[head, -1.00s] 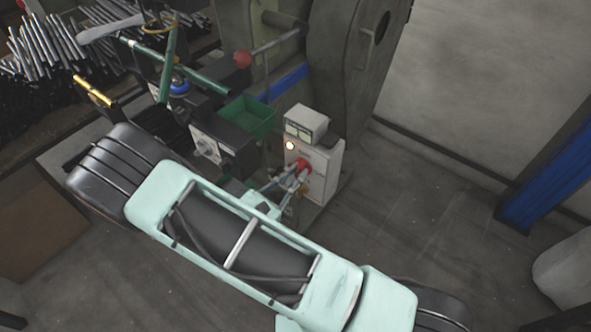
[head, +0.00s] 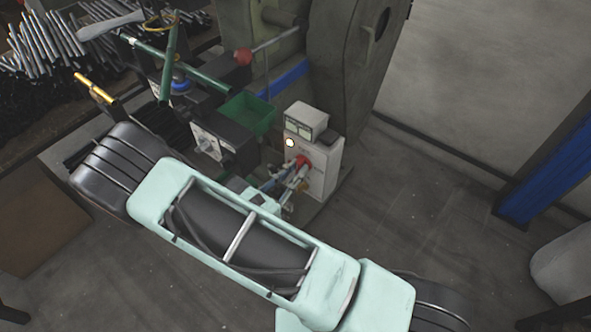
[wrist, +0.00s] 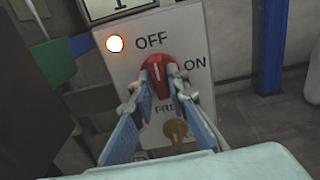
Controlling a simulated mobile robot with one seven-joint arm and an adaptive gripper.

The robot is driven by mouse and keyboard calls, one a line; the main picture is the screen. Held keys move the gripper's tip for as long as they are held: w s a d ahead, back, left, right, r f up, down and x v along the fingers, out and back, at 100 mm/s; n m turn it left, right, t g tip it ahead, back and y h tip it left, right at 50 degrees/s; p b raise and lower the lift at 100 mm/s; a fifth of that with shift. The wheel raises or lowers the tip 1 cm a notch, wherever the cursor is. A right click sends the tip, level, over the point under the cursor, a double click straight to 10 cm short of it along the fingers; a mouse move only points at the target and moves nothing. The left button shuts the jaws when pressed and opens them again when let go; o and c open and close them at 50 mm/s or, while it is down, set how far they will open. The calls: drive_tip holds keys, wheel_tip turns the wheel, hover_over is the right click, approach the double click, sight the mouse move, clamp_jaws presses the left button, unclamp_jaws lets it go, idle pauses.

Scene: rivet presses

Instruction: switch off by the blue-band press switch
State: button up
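The switch box (head: 322,172) stands beside the press with the blue band (head: 284,80). Its red rotary knob (wrist: 155,74) is on the front face, with OFF printed above it and ON to its right. The knob's pale mark stands roughly upright, toward the OFF side. My gripper (wrist: 160,84) has one finger on each side of the knob, the tips close against it. Whether they press on it I cannot tell. In the head view my gripper (head: 293,174) reaches the knob (head: 303,161). A lamp (wrist: 115,44) left of OFF is lit.
A meter box (head: 306,121) sits on top of the switch box. A green bin (head: 248,115) and a dark box with a dial (head: 222,148) stand to the left. A red-ball lever (head: 243,57) sticks out above.

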drive_tip(key=shift+o, duration=1.4)
drive_tip(key=shift+s, duration=0.1)
drive_tip(key=v, duration=1.2)
